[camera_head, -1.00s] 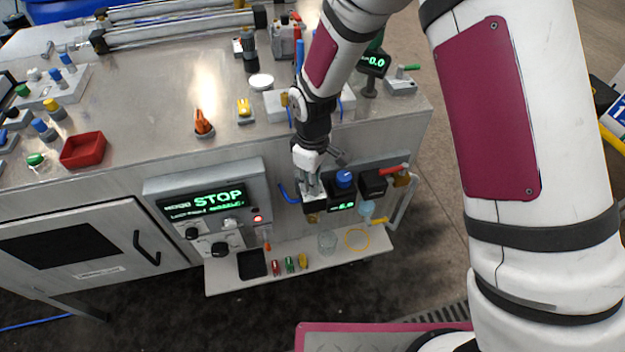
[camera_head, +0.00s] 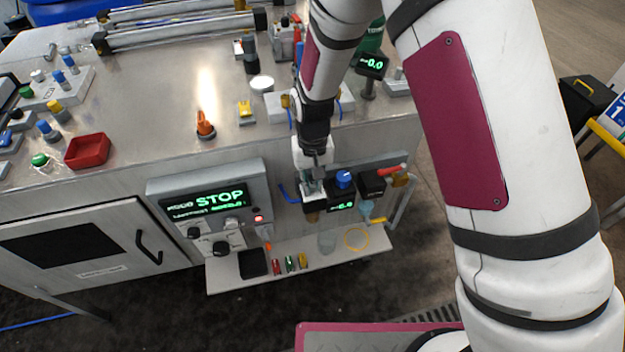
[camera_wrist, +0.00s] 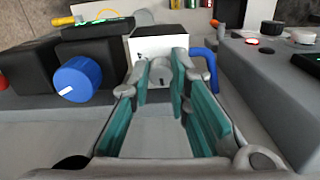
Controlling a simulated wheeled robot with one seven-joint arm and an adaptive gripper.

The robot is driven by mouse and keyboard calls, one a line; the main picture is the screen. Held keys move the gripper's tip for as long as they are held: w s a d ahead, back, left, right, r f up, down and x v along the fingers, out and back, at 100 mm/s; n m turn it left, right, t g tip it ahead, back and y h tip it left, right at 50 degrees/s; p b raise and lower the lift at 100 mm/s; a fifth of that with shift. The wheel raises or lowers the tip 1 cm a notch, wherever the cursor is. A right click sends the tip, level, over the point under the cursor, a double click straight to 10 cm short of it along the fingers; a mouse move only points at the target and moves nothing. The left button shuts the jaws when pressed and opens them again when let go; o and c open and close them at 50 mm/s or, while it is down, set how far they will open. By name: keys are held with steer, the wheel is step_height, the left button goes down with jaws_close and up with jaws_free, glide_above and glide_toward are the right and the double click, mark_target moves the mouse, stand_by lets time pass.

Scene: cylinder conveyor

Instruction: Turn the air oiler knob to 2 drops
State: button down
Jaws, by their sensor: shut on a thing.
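The air oiler is a block with a white face (camera_wrist: 145,46) and dark top, at the far end of my fingers in the wrist view. A small grey knob (camera_wrist: 160,78) stands out from its white face. My gripper (camera_wrist: 162,72) is shut on this knob, with a fingertip on each side. The teal pads run back towards the camera. In the head view, my gripper (camera_head: 312,187) is at the front of the cabinet, over the white top of the oiler (camera_head: 314,205). The knob's pointer and scale are too small or hidden to read.
A blue knob (camera_wrist: 78,78) on a black unit sits close to the left of my fingers in the wrist view. A blue hose (camera_wrist: 205,62) curves on the right. The STOP panel (camera_head: 208,203) is to the left in the head view. A shelf (camera_head: 225,277) lies below.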

mark_target(312, 184)
steer(key=shift+m, duration=0.8)
steer(key=c, duration=1.5)
jaws_free()
steer(key=shift+r, duration=0.1)
step_height(312, 184, up, 12)
steer(key=shift+f, duration=0.1)
